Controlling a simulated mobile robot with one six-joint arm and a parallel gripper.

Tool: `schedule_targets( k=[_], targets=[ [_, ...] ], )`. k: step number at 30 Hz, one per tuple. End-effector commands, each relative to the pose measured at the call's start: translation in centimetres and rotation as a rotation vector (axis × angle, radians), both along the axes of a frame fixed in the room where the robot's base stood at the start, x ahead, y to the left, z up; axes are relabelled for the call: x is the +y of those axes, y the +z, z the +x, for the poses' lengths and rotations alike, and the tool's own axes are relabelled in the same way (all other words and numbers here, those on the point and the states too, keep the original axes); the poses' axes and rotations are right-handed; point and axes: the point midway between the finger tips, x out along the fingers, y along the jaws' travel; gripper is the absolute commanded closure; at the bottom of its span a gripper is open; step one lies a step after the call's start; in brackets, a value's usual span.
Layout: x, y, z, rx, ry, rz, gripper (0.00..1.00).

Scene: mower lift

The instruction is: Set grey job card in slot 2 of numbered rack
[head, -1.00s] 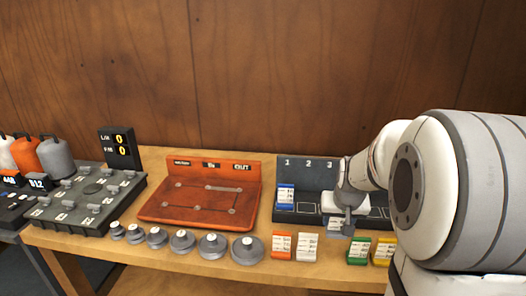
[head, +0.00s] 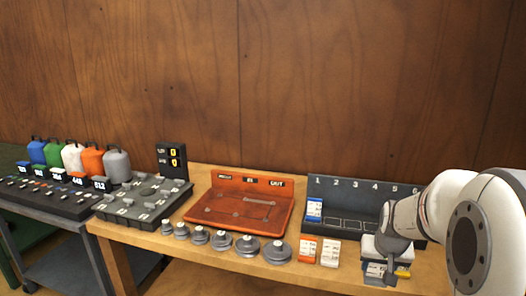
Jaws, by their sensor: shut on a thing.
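The numbered rack (head: 345,192) is dark grey, at the back right of the bench, with numbers 1 to 6 along its back panel. A blue-and-white card (head: 314,209) stands in slot 1. Slot 2 (head: 334,224), to its right, is empty. My gripper (head: 386,262) is in front of the rack's right half, near the bench's front edge. It is shut on the grey job card (head: 375,270), which shows only in part below the fingers. A yellow card (head: 403,271) shows just right of it. My gripper and arm hide part of the rack's right end.
An orange card (head: 308,251) and a white card (head: 330,253) stand in front of the rack. Left of them are several grey weights (head: 221,240) and an orange tray (head: 240,211). Coloured jugs (head: 93,161) stand far left.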

Motion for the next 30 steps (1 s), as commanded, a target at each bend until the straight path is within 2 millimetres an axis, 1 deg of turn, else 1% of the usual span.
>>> schedule_targets(
  k=[1,5,11,14,17,18,21,24,27,30],
  targets=[
    [0.4,-1.0,0.4,0.005,0.010,0.002,0.74],
    [1.3,-3.1,1.2,0.004,0.030,0.001,0.74],
    [3.4,-7.0,2.3,0.007,0.074,0.000,0.74],
    [4.9,-9.4,2.7,0.009,0.103,0.000,0.74],
    [6.8,-12.5,3.1,0.011,0.140,-0.001,0.74],
    [7.8,-13.9,3.1,0.012,0.158,-0.001,0.74],
    [10.0,-17.2,3.0,0.011,0.201,-0.001,0.74],
    [11.8,-19.7,2.6,0.009,0.236,-0.003,0.74],
    [13.0,-21.2,2.3,0.006,0.258,0.001,0.74],
    [13.6,-22.0,2.2,0.003,0.269,0.000,0.74]
  ],
)
